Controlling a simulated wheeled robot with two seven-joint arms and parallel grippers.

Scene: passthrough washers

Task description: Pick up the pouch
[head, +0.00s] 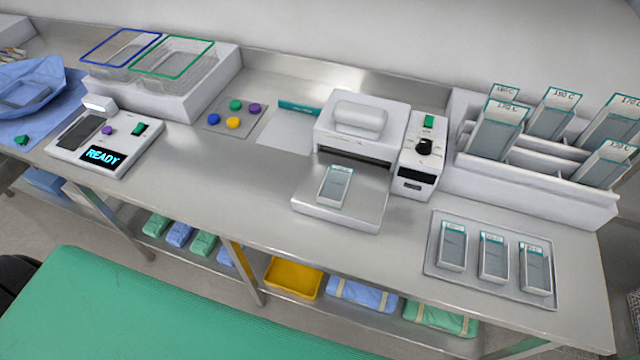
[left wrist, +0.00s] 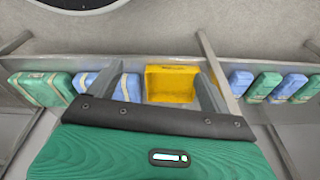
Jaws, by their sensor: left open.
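A pale pouch (head: 335,186) with a teal top band lies on the front plate of a white sealer-like machine (head: 360,128). Three similar pouches (head: 452,246) lie in a row on a grey tray (head: 480,288) at the front right. Several larger pouches (head: 495,130) with temperature labels stand in a white rack (head: 540,190) at the back right. My left gripper (left wrist: 158,70) shows only in the left wrist view, open and empty, over the lower shelf area. No pouch shows there. Neither gripper is in the head view.
A white control box (head: 428,135) stands beside the machine. A READY device (head: 100,145), wire baskets (head: 175,60) and coloured buttons are at left. A yellow bin (head: 293,278) and wrapped packs sit on the lower shelf.

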